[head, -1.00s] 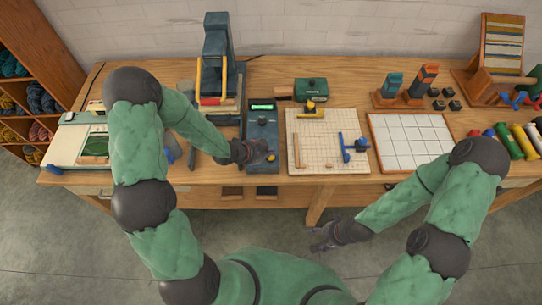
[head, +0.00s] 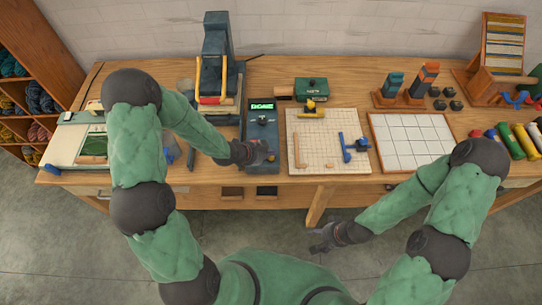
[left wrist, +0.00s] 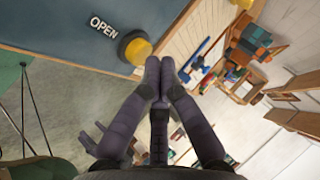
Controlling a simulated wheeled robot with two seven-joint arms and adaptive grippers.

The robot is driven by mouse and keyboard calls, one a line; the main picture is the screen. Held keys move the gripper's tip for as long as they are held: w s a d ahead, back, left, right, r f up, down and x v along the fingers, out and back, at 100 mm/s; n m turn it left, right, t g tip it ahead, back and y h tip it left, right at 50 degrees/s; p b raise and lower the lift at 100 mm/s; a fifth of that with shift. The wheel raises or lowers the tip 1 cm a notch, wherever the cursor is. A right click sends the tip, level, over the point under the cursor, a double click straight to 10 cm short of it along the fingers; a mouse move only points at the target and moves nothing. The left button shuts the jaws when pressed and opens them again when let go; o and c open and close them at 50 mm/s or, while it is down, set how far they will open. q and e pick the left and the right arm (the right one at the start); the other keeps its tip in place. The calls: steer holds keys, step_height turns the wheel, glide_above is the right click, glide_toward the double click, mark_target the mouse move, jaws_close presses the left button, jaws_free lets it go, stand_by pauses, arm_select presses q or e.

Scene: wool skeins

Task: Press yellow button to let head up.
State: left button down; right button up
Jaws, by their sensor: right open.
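The dark blue control box (head: 262,132) stands on the bench, with a lit green display (head: 262,106) that seems to read DONE. In the left wrist view the yellow button (left wrist: 137,47) sits on a dark base on the box, beside a white OPEN label (left wrist: 104,27). My left gripper (left wrist: 160,62) is shut and empty, its fingertips right beside the button; I cannot tell whether they touch it. In the head view my left gripper (head: 262,152) covers that end of the box. The press (head: 216,50) stands behind, to the left. My right gripper (head: 318,240) is open and empty, in front of the bench.
A pegboard (head: 325,125) with yellow and blue tools lies right of the box, then a white gridded board (head: 410,140). A flat machine (head: 75,145) is at the far left.

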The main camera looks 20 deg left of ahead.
mark_target(270, 158)
arm_select(q)
steer(key=shift+f+b, duration=0.5)
stand_by(0.5)
steer(key=shift+r, duration=0.1)
stand_by(0.3)
steer(key=shift+r+p, duration=0.6)
steer(key=shift+r, duration=0.2)
steer(key=shift+r, duration=0.1)
steer(key=shift+r+p, duration=1.9)
steer(key=shift+r, duration=0.55)
steer(key=shift+f, duration=0.1)
